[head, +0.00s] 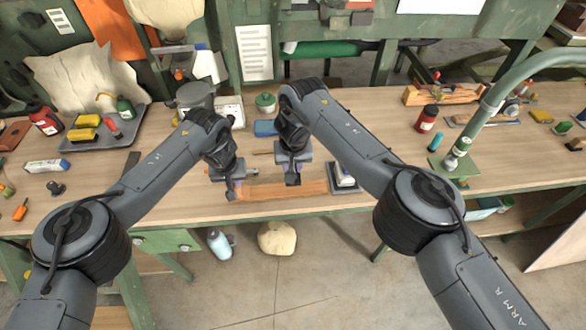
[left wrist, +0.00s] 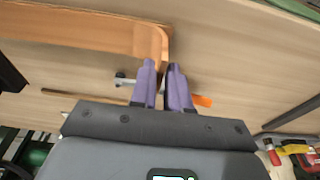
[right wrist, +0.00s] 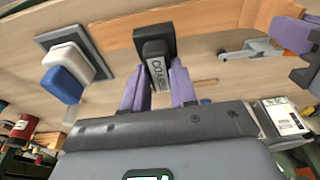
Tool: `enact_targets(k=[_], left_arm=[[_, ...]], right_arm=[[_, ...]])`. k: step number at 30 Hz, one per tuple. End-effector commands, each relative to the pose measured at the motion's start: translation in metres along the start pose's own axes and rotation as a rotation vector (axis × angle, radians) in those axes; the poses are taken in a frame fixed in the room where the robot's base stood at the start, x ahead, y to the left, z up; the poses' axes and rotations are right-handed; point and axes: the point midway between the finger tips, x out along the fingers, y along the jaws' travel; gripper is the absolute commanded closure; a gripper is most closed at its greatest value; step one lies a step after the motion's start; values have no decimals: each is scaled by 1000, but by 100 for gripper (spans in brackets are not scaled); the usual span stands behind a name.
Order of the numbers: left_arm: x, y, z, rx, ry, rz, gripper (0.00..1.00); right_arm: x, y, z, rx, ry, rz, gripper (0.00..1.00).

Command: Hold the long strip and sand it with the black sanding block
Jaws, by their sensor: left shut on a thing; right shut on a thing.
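My right gripper (head: 292,180) is shut on the black sanding block (right wrist: 155,48), which has a grey label reading COARSE. The block is over the strip, right of its middle; whether it touches the strip is hard to tell. The strip also shows in the right wrist view (right wrist: 215,22).
A dark square tray (head: 335,186) with a white and blue block stands close to the strip's right end. A clamp-like tool (right wrist: 250,48) and a thin stick lie behind the strip. A tray of bottles (head: 130,137) is at left. The bench front edge is close.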

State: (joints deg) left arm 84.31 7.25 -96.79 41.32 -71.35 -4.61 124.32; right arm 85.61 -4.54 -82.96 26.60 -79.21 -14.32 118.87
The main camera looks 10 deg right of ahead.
Motion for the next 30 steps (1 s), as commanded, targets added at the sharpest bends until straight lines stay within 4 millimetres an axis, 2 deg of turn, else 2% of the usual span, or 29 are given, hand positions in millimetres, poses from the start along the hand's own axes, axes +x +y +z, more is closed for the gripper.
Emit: enact_targets(k=[2,3,8,9,20,26,30], left_arm=[[2,0,2,1,-4,-1,100],[2,0,2,1,-4,-1,81],[1,0,1,1,-3,0,57],[1,0,1,1,-2,0,54],[-4,0,0,-1,-1,0,54],[-28,0,-1,0,1,2,54],[-53,0,-1,1,2,2,54]], right_arm=[[0,0,0,0,0,0,100],[0,0,0,0,1,0,100],[0,0,0,0,1,0,100],[0,0,0,0,0,0,100],[0,0,0,0,1,0,100],[0,0,0,0,1,0,100],[0,0,0,0,1,0,100]])
